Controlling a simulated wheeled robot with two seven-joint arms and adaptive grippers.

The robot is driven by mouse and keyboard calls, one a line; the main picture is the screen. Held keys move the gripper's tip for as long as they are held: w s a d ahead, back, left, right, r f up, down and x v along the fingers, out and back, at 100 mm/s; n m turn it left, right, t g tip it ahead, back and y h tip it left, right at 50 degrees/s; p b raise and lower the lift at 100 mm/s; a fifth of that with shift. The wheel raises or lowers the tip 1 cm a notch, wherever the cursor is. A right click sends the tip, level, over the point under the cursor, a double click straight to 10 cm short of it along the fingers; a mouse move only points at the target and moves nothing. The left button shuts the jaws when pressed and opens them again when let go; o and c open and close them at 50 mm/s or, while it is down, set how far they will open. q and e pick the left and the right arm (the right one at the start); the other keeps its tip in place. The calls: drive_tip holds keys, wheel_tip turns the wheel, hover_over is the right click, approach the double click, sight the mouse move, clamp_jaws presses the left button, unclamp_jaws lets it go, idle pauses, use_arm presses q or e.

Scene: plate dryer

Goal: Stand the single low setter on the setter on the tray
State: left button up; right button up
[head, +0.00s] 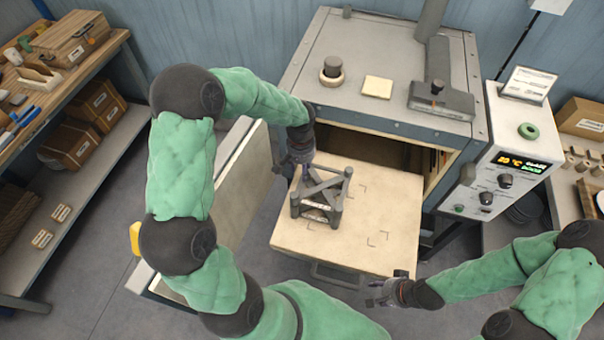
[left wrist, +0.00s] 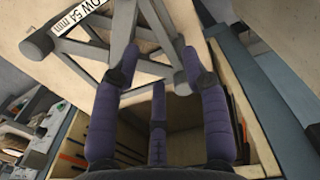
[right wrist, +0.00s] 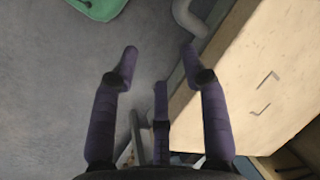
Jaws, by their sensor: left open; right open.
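A grey setter frame (head: 320,190) with corner posts and crossing bars stands on the left half of the pulled-out tray (head: 400,205). I cannot tell from the head view whether it is one setter or two stacked. In the left wrist view, a setter (left wrist: 95,48) shows a white label reading "LOW 54 mm". My left gripper (head: 308,168) is open at the far left corner of the frame, with its fingertips close to a bar; contact is unclear. My right gripper (head: 374,292) is open and empty, beyond the tray's near right edge.
The dryer (head: 400,70) stands open behind the tray, its door (head: 225,175) swung out left. A control box (head: 505,155) stands right. Corner marks show on the tray's bare right half. A handle (head: 335,276) sticks out in front. A bench (head: 75,75) stands far left.

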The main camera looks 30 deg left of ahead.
use_arm(q)
wheel_tip(320, 180, up, 7)
idle(0.3)
drive_tip(key=shift+a, duration=0.1)
